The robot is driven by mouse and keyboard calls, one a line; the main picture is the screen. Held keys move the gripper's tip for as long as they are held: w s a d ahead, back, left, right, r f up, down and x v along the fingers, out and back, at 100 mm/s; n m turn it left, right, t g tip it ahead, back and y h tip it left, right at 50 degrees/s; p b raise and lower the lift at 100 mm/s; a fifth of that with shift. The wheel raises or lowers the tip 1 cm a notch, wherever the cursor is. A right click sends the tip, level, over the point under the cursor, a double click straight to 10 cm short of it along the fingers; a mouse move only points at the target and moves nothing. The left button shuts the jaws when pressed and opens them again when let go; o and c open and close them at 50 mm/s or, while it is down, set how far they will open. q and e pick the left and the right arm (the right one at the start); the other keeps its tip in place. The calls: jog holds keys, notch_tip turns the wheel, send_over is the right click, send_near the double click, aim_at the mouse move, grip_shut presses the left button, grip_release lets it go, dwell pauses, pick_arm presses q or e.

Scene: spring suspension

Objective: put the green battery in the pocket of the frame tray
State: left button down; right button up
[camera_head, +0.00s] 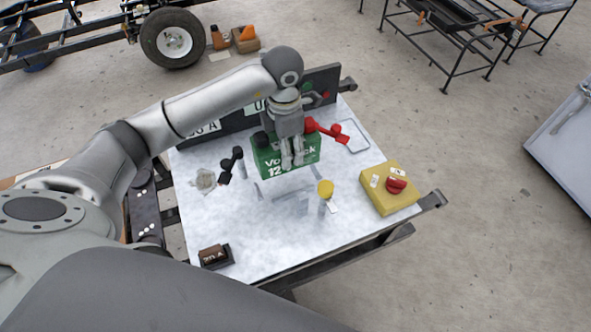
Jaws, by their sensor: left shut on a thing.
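The green battery (272,163), with white lettering on its front, is near the middle of the table. My left gripper (292,160) comes down over it from above and is shut on it. The fingers cover part of its front. Whether the battery is clear of the surface is hard to tell. Just in front of it are pale grey raised edges (260,192), which may belong to the frame tray; the pocket cannot be made out clearly. My right gripper is not in view.
A black clamp (237,158) stands left of the battery and a red clamp (325,130) right of it. A yellow-capped post (325,188) is in front. A yellow box with a red knob (390,188) sits right. A dark panel (322,85) stands behind. The table's front middle is clear.

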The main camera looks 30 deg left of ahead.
pick_arm(q)
jog(key=shift+s+d+f, duration=0.3)
jog(key=shift+f, duration=0.05)
jog(key=f, duration=0.4)
jog(key=shift+w+a+f, duration=0.2)
jog(key=shift+f, duration=0.15)
jog(key=shift+d+f, duration=0.2)
jog(key=shift+f+p, duration=0.3)
jog(key=shift+f, duration=1.6)
jog(key=c, duration=0.8)
grip_release()
jog(key=shift+s+f, duration=0.25)
jog(key=shift+o, duration=1.3)
jog(key=shift+r, duration=0.1)
jog(key=shift+o, duration=0.3)
jog(key=shift+d+r, duration=0.1)
